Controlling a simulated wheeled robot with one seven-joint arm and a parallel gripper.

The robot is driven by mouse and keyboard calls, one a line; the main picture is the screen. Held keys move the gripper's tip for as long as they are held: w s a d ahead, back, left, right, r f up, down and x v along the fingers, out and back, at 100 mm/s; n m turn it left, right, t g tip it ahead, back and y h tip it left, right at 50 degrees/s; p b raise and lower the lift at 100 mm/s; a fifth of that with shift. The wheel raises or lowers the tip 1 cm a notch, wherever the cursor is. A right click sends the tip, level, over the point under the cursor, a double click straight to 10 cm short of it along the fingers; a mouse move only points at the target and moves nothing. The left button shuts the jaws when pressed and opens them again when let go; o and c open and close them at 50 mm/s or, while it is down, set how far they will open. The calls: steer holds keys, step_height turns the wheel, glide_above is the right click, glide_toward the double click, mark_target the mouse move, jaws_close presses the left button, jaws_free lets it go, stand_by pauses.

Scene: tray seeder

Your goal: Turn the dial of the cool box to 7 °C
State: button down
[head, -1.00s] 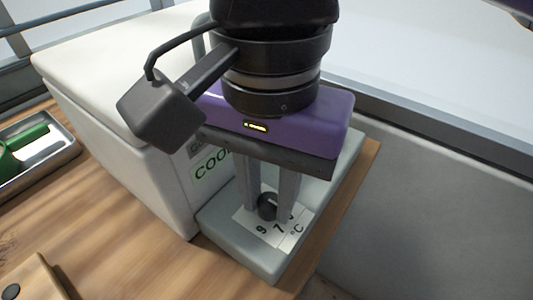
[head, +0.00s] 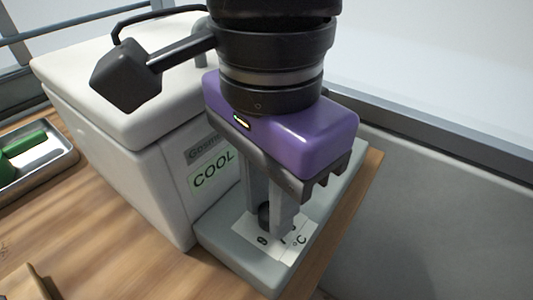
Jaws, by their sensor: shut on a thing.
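The cool box (head: 165,185) is a white box with a "COOL" label, standing on the wooden surface. Its grey ledge (head: 225,250) juts out at the front right and carries a white scale card (head: 262,241). A 9, part of another figure and "°C" show on the card. The dark round dial (head: 264,213) sits on the card. My gripper (head: 268,220), with a purple body, points down from above and is shut on the dial, one finger on either side. The near finger covers part of the dial and scale, so the dial's pointer is hidden.
A metal tray (head: 68,160) with a green item (head: 24,142) lies at the left. A brown wooden object (head: 28,287) is at the lower left corner. A grey wall (head: 430,220) and rail run close along the right of the wooden surface.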

steer(key=c, duration=1.2)
jaws_free()
steer(key=shift+r, duration=0.15)
step_height(320, 180, up, 8)
steer(key=shift+f+p, duration=0.2)
steer(key=shift+p, duration=0.95)
